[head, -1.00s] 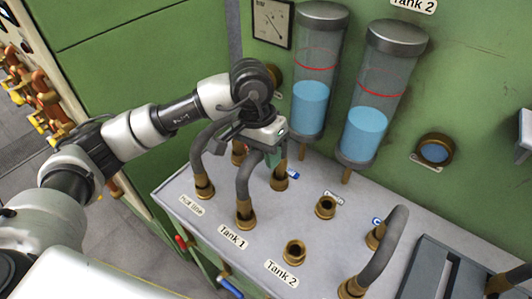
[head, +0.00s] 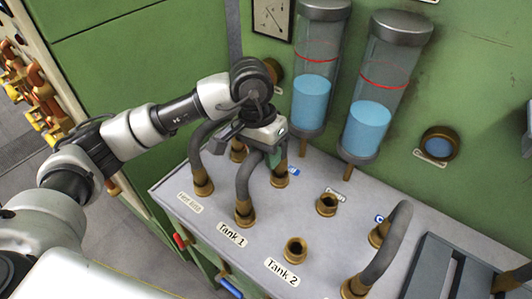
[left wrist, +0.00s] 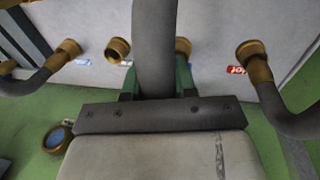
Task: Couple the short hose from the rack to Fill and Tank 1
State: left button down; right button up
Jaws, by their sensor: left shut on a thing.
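My left gripper (head: 272,152) is shut on a short grey hose (head: 244,180), which arches up between its fingers. It also shows in the left wrist view as a dark hose (left wrist: 155,40) between the green fingers of the gripper (left wrist: 157,84). One brass end (head: 244,217) stands at the port by the Tank 1 label (head: 231,235). The other brass end (head: 279,178) stands at a rear port beside a mostly hidden blue label. I cannot tell how firmly either end is seated.
Another hose (head: 195,155) arches close on the left. The Tank 2 port (head: 295,250) and Drain port (head: 327,204) are open. A hose (head: 392,250) arches at right beside a dark rack (head: 430,270). Two glass cylinders (head: 311,95) (head: 366,125) stand behind.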

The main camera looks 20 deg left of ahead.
pick_arm(q)
jog(key=c, duration=0.8)
grip_release()
